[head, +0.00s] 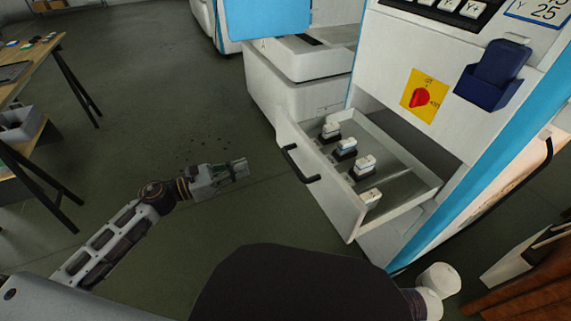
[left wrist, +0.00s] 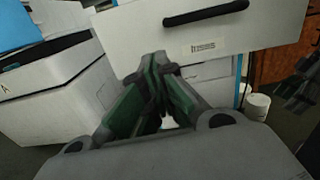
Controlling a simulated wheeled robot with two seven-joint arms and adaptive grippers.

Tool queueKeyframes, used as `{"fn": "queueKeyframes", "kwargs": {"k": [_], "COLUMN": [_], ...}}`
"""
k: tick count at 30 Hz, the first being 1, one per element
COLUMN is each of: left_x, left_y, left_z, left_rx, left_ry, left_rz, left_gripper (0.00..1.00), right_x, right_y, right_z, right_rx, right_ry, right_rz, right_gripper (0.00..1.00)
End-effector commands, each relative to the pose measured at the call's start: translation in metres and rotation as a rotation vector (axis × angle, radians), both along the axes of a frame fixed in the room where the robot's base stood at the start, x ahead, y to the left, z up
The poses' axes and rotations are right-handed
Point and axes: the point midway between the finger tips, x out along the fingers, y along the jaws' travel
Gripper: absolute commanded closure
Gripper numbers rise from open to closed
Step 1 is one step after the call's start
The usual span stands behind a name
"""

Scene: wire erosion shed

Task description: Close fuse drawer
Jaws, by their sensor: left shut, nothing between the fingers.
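The fuse drawer (head: 330,193) stands pulled out of the white and blue machine cabinet in the head view. Several white fuses (head: 346,147) on dark bases sit in a row inside it. Its black bar handle (head: 301,165) is on the front panel. In the left wrist view the drawer front (left wrist: 200,40) and the handle (left wrist: 206,13) are ahead, above the fingertips. My left gripper (head: 242,168) is shut and empty, to the left of the drawer front and apart from it in the head view. My right gripper is not in view.
The machine cabinet (head: 372,75) rises behind the drawer, with a red rotary switch (head: 420,98) and a dark blue holder (head: 492,76) on it. A table (head: 47,50) stands at the far left. The floor between the table and drawer is mostly clear.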

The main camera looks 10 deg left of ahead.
Motion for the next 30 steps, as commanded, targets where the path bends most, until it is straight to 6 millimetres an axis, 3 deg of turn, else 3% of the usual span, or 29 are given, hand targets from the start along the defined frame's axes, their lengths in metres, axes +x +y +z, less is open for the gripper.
{"fn": "queueKeyframes", "kwargs": {"k": [16,30], "left_x": [-0.007,0.006], "left_y": [-0.003,-0.020], "left_z": [-0.003,-0.003], "left_rx": [0.040,0.039], "left_ry": [-0.028,-0.028], "left_rz": [-0.025,-0.024], "left_gripper": [1.00,1.00], "right_x": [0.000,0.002], "right_y": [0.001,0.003], "right_z": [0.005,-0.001], "right_rx": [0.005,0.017], "right_ry": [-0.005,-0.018], "right_rz": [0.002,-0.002], "right_gripper": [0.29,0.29]}}
